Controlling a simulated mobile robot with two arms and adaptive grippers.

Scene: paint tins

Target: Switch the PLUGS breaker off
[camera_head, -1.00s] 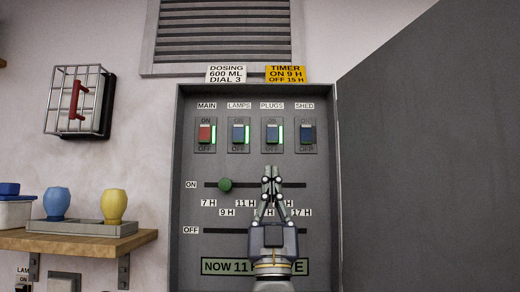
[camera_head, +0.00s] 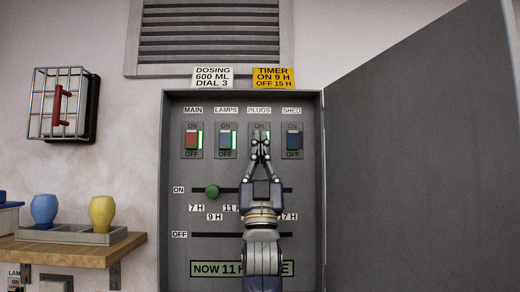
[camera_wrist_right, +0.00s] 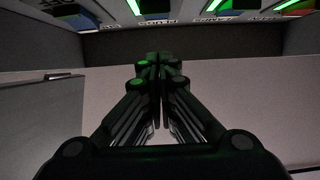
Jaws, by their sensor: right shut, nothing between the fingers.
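The PLUGS breaker (camera_head: 258,126) is third in the row of switches in the open grey panel. Its rocker is mostly hidden behind my right gripper, and a strip of its green light shows beside the fingers. My right gripper (camera_head: 260,136) is shut and empty, its fingertips pointing up in front of that breaker. I cannot tell if they touch it. In the right wrist view the shut fingers (camera_wrist_right: 160,60) point toward the breaker row at the top edge. My left gripper is not in view.
The MAIN breaker (camera_head: 191,140) and LAMPS breaker (camera_head: 226,140) show green lights; the SHED breaker (camera_head: 293,141) shows none. A green slider knob (camera_head: 212,192) sits on the ON track below. The panel door (camera_head: 420,160) stands open on the right. A wooden shelf (camera_head: 75,250) is at left.

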